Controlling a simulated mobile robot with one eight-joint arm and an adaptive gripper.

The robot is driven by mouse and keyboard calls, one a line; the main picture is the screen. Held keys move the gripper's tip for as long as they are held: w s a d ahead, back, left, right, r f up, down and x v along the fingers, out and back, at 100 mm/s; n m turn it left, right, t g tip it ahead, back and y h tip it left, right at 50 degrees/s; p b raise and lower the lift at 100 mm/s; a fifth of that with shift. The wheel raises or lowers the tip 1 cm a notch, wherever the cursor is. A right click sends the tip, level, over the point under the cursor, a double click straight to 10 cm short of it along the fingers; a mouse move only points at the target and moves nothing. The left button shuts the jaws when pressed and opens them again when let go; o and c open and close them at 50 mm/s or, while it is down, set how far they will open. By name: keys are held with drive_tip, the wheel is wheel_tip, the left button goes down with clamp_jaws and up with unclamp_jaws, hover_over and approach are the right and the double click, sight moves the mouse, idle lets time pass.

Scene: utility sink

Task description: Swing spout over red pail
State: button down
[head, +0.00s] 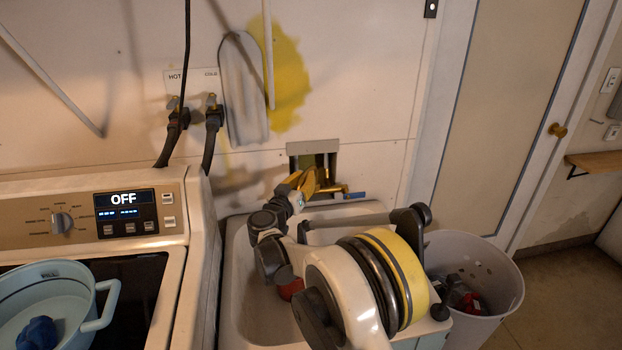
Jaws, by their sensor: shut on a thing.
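My gripper (303,181) is at the back of the utility sink (236,275), by the brass faucet (332,188) in front of the wall opening. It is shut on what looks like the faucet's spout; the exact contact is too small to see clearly. A red patch (290,289), likely the red pail, shows inside the sink, below my wrist. My arm hides most of it and much of the basin. I cannot tell whether the spout's end is over the red thing.
A washer (186,218) stands left of the sink, with a light-blue pot (50,300) holding a blue cloth. A grey bin (490,262) with dark and red items stands to the right. Hoses (172,140) hang on the wall. Floor is clear at far right.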

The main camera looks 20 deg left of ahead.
drive_tip(key=shift+a+m+h, duration=0.7)
drive_tip(key=shift+m+h, duration=0.1)
drive_tip(key=shift+h, duration=0.6)
drive_tip(key=c, duration=1.3)
unclamp_jaws()
drive_tip(key=shift+c, duration=0.2)
drive_tip(key=s+a, duration=0.2)
drive_tip(key=s, duration=0.9)
drive_tip(key=shift+s, duration=0.4)
